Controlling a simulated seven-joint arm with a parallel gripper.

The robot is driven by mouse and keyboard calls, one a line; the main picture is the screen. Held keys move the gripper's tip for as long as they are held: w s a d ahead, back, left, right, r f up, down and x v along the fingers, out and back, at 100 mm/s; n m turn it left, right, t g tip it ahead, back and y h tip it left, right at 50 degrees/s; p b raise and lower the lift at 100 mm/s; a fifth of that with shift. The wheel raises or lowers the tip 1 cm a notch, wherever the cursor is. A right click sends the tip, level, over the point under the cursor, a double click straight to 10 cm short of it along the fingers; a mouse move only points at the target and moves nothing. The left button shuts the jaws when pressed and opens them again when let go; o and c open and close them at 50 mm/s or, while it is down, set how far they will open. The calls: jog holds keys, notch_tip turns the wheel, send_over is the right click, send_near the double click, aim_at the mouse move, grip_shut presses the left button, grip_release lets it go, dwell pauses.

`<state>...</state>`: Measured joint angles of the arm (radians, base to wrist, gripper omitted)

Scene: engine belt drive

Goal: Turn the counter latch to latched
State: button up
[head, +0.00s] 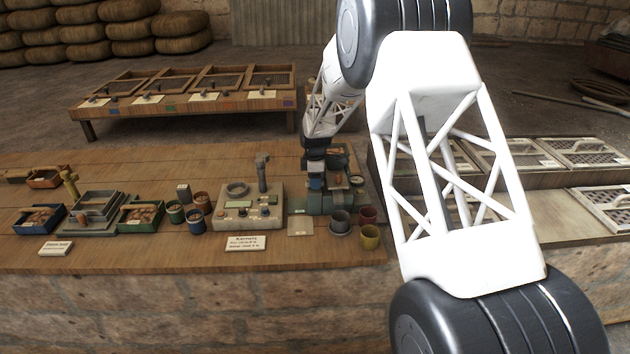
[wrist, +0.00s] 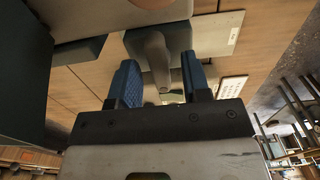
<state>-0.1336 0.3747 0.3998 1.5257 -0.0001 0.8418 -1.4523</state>
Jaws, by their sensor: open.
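My gripper (head: 317,184) is low over a green-grey device (head: 322,204) right of the middle of the wooden counter. In the wrist view my gripper (wrist: 158,62) is open, with a blue finger on each side of a grey rounded lever (wrist: 155,50). The lever lies between the fingers and hangs from a dark grey-green block; it looks like the counter latch, but I cannot be sure. I cannot tell whether a finger touches it. In the head view the lever is hidden by my gripper or too small to make out.
A grey control box (head: 249,207) with an upright post stands left of the gripper. Grey, red and yellow cups (head: 370,238) stand close on the right. Trays and small tins fill the counter's left side. Mesh-covered frames (head: 585,152) lie at the right. The counter's front strip is mostly clear.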

jog(key=shift+r, duration=3.8)
jog(key=shift+s+d+r, duration=0.1)
jog(key=shift+s+r, duration=0.15)
jog(key=shift+r, duration=0.1)
jog(key=s+d+r+m, duration=0.3)
jog(key=s+r, duration=0.3)
jog(key=s, duration=0.3)
jog(key=s+d+r+m+t, duration=0.1)
jog(key=s+d+r+m, duration=0.15)
jog(key=s+r, duration=0.5)
jog(key=s+d+r+m, duration=0.2)
jog(key=s+r+m, duration=0.15)
jog(key=s, duration=0.65)
jog(key=s+d+m, duration=0.1)
jog(key=s+m, duration=0.2)
jog(key=s, duration=0.7)
jog(key=s+d+m+t, duration=0.1)
jog(key=s+d+m, duration=0.1)
jog(key=s, duration=0.9)
jog(key=s+d+m, duration=0.1)
jog(key=s+m, duration=0.3)
jog(key=s, duration=0.7)
jog(key=shift+d+f+t, duration=0.15)
jog(key=shift+d+t, duration=0.15)
